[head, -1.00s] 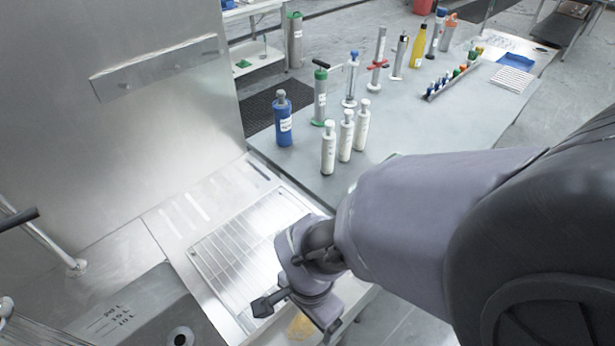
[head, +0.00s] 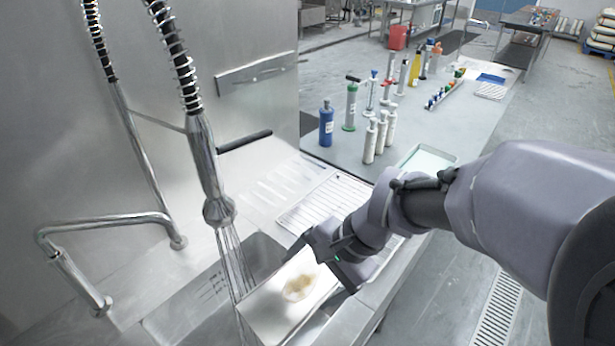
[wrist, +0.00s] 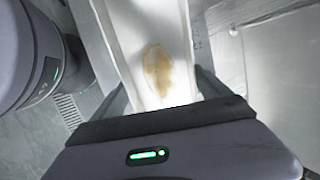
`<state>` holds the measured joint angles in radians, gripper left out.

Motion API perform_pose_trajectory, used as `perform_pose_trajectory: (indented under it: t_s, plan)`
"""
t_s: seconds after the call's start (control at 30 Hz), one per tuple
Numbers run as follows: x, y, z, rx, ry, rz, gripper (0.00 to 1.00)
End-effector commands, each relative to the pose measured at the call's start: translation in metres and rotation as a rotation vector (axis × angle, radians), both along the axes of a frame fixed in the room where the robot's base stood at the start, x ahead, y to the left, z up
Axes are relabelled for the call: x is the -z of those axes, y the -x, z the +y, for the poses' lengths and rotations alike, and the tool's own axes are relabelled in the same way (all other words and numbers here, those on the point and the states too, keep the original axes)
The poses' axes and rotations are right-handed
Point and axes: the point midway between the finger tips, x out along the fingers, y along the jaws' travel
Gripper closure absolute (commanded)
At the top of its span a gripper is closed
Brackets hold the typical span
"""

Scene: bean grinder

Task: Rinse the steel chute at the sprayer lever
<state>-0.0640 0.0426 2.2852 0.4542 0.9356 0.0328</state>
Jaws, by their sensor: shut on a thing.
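The steel chute (head: 285,306) is a pale open channel with a brown stain on its floor, tilted over the sink. My gripper (head: 328,262) is shut on its right end. In the wrist view the chute (wrist: 150,40) runs away from between the fingers, with the brown stain near the gripper (wrist: 160,105). The sprayer (head: 205,165) hangs on a coiled hose at the left, with a dark lever (head: 244,142) pointing right. Streams of water (head: 232,262) fall from its head into the sink, by the chute's left end. Whether they strike the chute is hard to tell.
The sink (head: 185,315) lies below the sprayer, with a bent tap pipe (head: 105,222) at its left. A wire drain rack (head: 325,205) lies behind my gripper. Several bottles and pumps stand on the grey table (head: 440,125), beside a pale tray (head: 428,160).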

Motion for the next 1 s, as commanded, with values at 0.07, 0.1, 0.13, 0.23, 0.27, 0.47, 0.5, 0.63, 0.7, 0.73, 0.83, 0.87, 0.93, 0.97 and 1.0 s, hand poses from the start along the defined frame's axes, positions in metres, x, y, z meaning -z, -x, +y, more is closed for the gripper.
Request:
perform_pose_trajectory:
  t_s: [0.07, 0.1, 0.13, 0.23, 0.27, 0.47, 0.5, 0.63, 0.7, 0.73, 0.83, 0.87, 0.93, 0.97, 1.0]
  plan:
    - [0.002, -0.001, 0.008, -0.005, 0.0, 0.0, 0.75]
    - [0.004, -0.002, 0.014, -0.005, 0.001, 0.001, 0.75]
    - [0.005, -0.003, 0.018, -0.006, 0.001, 0.0, 0.75]
    - [0.007, -0.006, 0.031, -0.005, 0.001, 0.001, 0.75]
    - [0.008, -0.006, 0.035, -0.004, 0.001, 0.0, 0.75]
    - [0.013, -0.011, 0.062, -0.005, 0.002, 0.001, 0.75]
    - [0.015, -0.012, 0.067, -0.005, 0.003, 0.001, 0.75]
    - [0.018, -0.016, 0.084, -0.003, 0.003, 0.0, 0.75]
    - [0.02, -0.018, 0.094, -0.004, 0.003, 0.002, 0.75]
    - [0.021, -0.019, 0.097, -0.004, 0.003, 0.001, 0.75]
    - [0.024, -0.021, 0.11, -0.003, 0.003, 0.0, 0.75]
    - [0.024, -0.022, 0.113, -0.004, 0.003, 0.0, 0.75]
    - [0.025, -0.024, 0.12, -0.002, 0.002, 0.0, 0.75]
    - [0.026, -0.024, 0.123, -0.002, 0.002, 0.0, 0.75]
    - [0.026, -0.025, 0.126, -0.003, 0.002, 0.001, 0.75]
